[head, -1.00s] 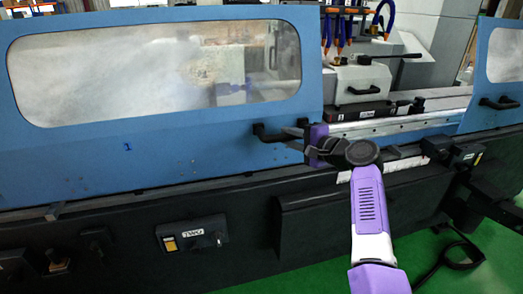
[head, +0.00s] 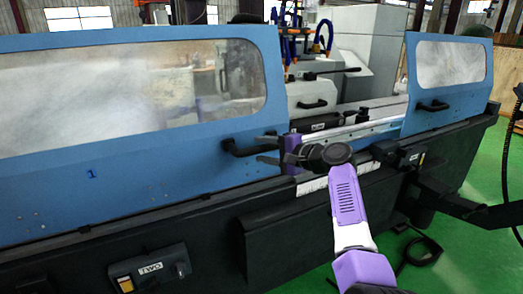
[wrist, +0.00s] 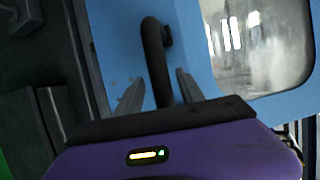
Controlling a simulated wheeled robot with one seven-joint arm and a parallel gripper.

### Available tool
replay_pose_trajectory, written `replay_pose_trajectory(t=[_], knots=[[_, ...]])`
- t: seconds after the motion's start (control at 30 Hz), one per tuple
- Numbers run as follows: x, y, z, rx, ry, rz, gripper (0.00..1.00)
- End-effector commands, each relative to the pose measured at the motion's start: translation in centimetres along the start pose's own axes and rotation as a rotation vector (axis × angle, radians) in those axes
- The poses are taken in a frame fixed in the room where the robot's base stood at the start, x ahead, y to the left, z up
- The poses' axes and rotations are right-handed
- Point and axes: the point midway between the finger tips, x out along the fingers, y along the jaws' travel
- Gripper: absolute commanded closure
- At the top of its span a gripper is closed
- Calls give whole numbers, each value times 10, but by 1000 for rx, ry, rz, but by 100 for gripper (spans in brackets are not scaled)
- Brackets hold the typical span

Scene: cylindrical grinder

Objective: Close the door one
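Door one is the blue panel (head: 150,170) marked "1", with a long cloudy window, on the left of the machine in the head view. Its black bar handle (head: 238,149) is near its right edge. My gripper (head: 262,149) is at the handle from the right. In the wrist view the handle (wrist: 156,62) stands between the two open fingers (wrist: 158,92), with a gap visible on each side. The blue door face (wrist: 110,40) lies behind it. The finger tips are partly hard to make out in the head view.
An open gap with a pale rail (head: 350,132) lies between door one and a second blue door (head: 440,85) on the right, which has its own handle (head: 433,105). A dark machine base (head: 270,240) runs below. Green floor (head: 480,170) shows at the right.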

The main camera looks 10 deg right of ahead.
Motion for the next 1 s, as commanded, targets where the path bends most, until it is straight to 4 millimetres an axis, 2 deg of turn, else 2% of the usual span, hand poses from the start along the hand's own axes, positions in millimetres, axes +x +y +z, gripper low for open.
replay_pose_trajectory(t=[0.37, 0.57, 0.8, 1.0], knots=[[-3, -1, 2, -1, -4, -1, 55], [-25, 0, 2, -2, -2, -1, 55], [-60, 0, 0, -2, -1, -1, 55], [-75, 0, 1, -1, -3, 0, 55]])
